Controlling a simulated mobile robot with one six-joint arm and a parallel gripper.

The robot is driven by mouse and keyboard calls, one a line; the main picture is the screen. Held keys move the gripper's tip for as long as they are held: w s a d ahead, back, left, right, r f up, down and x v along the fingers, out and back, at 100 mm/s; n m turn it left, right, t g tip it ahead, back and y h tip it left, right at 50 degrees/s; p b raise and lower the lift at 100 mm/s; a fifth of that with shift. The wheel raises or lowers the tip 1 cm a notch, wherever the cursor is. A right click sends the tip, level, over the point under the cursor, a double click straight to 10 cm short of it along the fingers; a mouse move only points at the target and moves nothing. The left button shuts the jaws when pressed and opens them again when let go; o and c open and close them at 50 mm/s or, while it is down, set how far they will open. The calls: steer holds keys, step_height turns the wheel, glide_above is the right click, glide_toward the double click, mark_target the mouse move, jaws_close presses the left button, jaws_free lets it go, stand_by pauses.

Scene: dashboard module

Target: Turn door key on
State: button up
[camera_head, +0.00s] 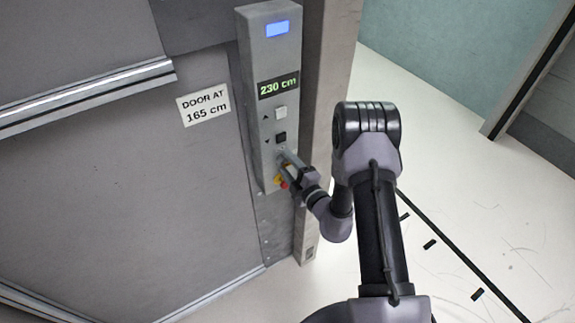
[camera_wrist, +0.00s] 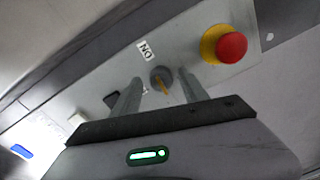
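The door key switch (camera_wrist: 159,75) is a dark round knob with a yellow bar, seen in the wrist view between my two fingertips. An "ON" label (camera_wrist: 146,50) is on the panel beside it. The yellow bar points away from the label, toward my gripper's body. My gripper (camera_wrist: 161,77) is open, with one finger on each side of the knob and a gap showing on both sides. In the head view my gripper (camera_head: 284,160) is at the lower part of the grey control panel (camera_head: 258,130) and hides the switch.
A red stop button on a yellow base (camera_wrist: 231,46) sits close to the right finger. A black button (camera_head: 280,137) and a white button (camera_head: 281,112) are above the switch, below a display reading "230 cm" (camera_head: 278,85). A sign (camera_head: 203,105) reads "DOOR AT 165 cm".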

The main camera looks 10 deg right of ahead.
steer(key=v, duration=1.7)
steer(key=shift+s+b, duration=0.3)
steer(key=shift+b, duration=0.15)
